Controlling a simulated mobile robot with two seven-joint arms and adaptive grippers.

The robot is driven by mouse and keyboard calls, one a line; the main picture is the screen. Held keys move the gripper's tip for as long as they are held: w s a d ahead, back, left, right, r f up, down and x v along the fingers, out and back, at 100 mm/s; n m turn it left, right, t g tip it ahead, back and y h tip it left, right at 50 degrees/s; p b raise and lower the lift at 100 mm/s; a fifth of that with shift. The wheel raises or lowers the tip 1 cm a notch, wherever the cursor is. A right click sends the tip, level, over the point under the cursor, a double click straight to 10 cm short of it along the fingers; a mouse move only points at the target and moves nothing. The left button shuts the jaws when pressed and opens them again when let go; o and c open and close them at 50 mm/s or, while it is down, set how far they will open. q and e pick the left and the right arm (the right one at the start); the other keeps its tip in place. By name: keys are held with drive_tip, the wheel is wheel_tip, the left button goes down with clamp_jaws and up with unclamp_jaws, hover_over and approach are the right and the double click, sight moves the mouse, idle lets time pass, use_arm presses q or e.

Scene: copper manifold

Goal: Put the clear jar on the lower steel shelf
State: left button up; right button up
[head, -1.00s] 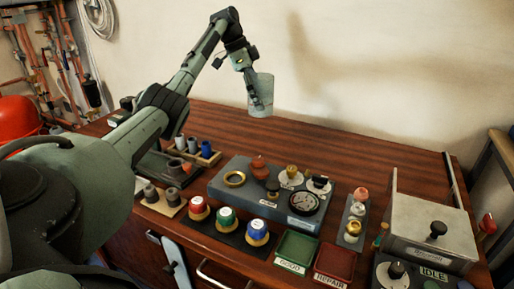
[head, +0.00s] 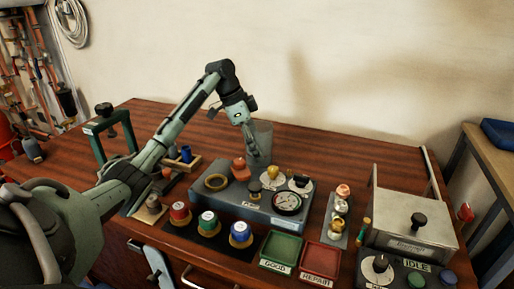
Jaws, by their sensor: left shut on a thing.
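The clear jar (head: 264,138) is a see-through grey tumbler shape near the back of the wooden bench, behind the grey test block. My left gripper (head: 249,140) reaches down from above and is shut on the jar, with its fingers at the jar's left side. The jar looks roughly upright. Its lower end is close to the block's back edge, and I cannot tell whether it touches the bench. No lower steel shelf can be made out in the head view. My right gripper is not in view.
The grey test block (head: 232,198) carries a gauge and several knobs. Green (head: 281,248) and red (head: 321,259) trays lie in front. A metal box (head: 410,215) stands at right, and a side table (head: 482,165) lies beyond. The bench's back right is clear.

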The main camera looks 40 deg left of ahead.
use_arm(q)
drive_tip(key=shift+f, duration=0.15)
drive_tip(key=shift+f, duration=0.1)
drive_tip(key=o, duration=1.6)
